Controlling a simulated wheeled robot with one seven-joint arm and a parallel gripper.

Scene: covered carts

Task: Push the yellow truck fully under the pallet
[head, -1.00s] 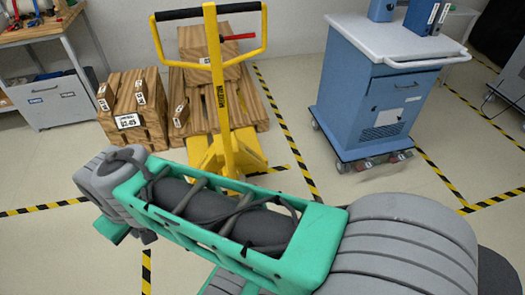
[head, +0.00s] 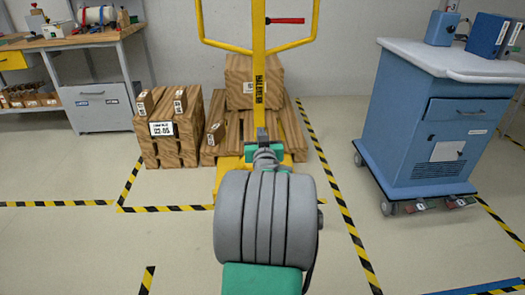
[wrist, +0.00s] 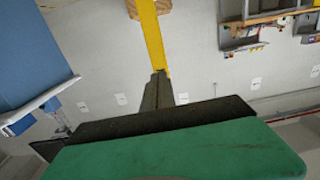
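The yellow truck (head: 259,70) stands upright in the middle of the head view, with its tall mast, looped handle and red lever. Its yellow base (head: 228,172) shows low down, partly hidden behind my arm. The wooden pallet (head: 292,135) lies just behind the truck; the forks are hidden, so I cannot tell how far under they reach. My gripper (head: 262,136) is in front of the mast, pointing at it. In the wrist view its dark fingers (wrist: 159,90) are together and end at the yellow mast (wrist: 152,35); contact is unclear.
A wooden crate (head: 172,128) stands left of the pallet, carrying small labelled boxes. A workbench (head: 105,36) is at the far left. A blue cart (head: 425,120) stands at the right. Yellow-black tape marks the floor; open floor lies between truck and cart.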

